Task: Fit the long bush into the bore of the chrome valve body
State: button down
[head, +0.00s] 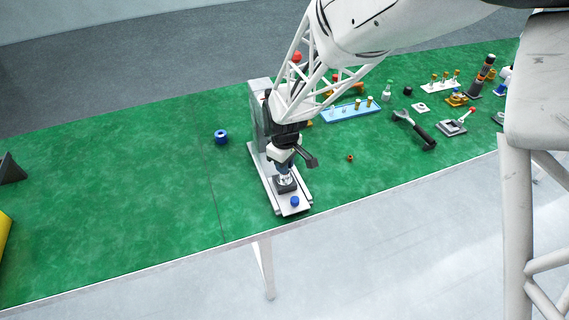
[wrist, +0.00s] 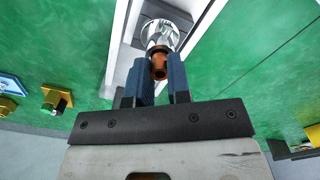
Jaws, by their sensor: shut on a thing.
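The chrome valve body (head: 285,180) stands upright in a dark holder on the pale machine base in the head view. In the wrist view the chrome valve body (wrist: 160,33) shows just beyond my fingertips. My gripper (head: 284,166) is right above it, pointing down. In the wrist view my gripper (wrist: 160,73) has its two blue fingers shut on the long bush (wrist: 159,66), a copper-coloured tube. The bush is in line with the valve body and overlaps its near end in the picture. I cannot tell whether its lower end is inside the bore, which is hidden.
A blue knob-like part (head: 295,201) sits on the front of the base. A blue ring (head: 221,136) lies on the green mat to the left. A small orange ring (head: 350,157), a light-blue tray (head: 350,111) and a dark-handled tool (head: 415,130) lie to the right.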

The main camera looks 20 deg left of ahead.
jog(key=shift+f, duration=0.3)
dwell(0.5)
jog(key=c, duration=1)
grip_release()
jog(key=shift+r, duration=0.15)
jog(key=shift+r, duration=3.75)
